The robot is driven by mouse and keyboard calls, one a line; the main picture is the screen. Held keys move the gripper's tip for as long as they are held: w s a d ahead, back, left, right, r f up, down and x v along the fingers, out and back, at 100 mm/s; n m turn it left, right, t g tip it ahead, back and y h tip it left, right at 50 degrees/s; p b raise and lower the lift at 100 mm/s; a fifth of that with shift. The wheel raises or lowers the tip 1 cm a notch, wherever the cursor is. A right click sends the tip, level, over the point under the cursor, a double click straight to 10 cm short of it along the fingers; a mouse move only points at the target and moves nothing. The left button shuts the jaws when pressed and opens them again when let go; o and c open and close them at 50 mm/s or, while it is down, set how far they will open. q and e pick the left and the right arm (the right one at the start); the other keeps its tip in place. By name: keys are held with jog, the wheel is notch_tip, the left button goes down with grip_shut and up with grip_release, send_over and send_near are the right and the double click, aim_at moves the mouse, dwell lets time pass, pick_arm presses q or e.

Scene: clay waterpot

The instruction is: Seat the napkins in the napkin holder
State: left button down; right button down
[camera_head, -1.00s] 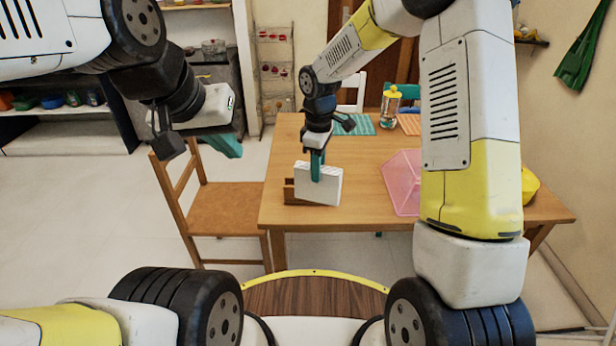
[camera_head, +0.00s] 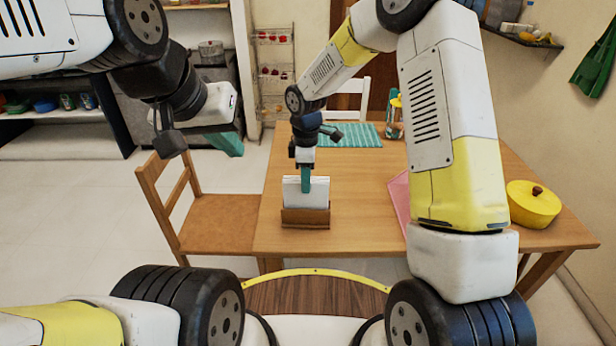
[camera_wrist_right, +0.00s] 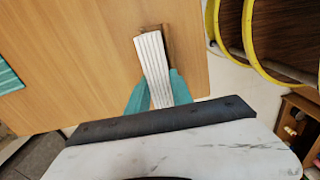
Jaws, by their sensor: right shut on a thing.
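The napkins (camera_head: 306,190) are a white upright stack. My right gripper (camera_head: 306,180) is shut on them from above, with teal fingers on either side. The brown wooden napkin holder (camera_head: 305,218) stands near the table's front left edge. In the head view its front wall hides the napkins' lower part, so I cannot tell whether they touch its base. In the right wrist view the napkins (camera_wrist_right: 155,65) lie between the fingers (camera_wrist_right: 155,92), slightly askew to the holder (camera_wrist_right: 168,45), which shows along their right side. My left gripper (camera_head: 228,143) is empty, away from the table above the chair; its opening is unclear.
The wooden table (camera_head: 360,215) has free room right of the holder. A pink mat (camera_head: 398,200), a yellow pot (camera_head: 533,204), a teal mat (camera_head: 345,136) and a yellow-topped jar (camera_head: 394,118) are on it. A wooden chair (camera_head: 212,222) stands at the left.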

jog(key=shift+f, duration=2)
jog(key=shift+f, duration=0.1)
jog(key=c, duration=1.1)
grip_release()
